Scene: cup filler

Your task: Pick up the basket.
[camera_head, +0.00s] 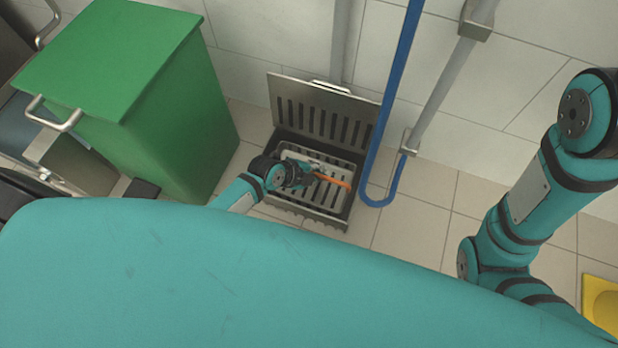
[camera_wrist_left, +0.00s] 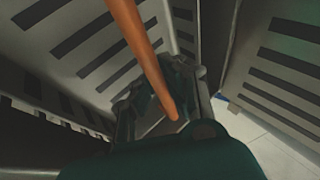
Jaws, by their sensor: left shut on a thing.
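The basket (camera_head: 333,197) is a light grey slotted metal box with an orange handle (camera_head: 335,181). It sits inside a dark metal floor drain box (camera_head: 340,221) with its slotted lid (camera_head: 322,112) raised against the wall. My left gripper (camera_head: 313,174) reaches down over the basket and is shut on the orange handle. In the left wrist view the handle (camera_wrist_left: 140,45) runs down between the fingers (camera_wrist_left: 160,95), with slotted walls around it. My right arm shows at the right, but its gripper is out of view.
A green bin (camera_head: 130,80) stands to the left of the drain box. A blue hose (camera_head: 385,130) and a grey pipe (camera_head: 440,85) run down the wall to the right. A yellow object (camera_head: 600,303) lies at the lower right. Tiled floor is free right of the drain.

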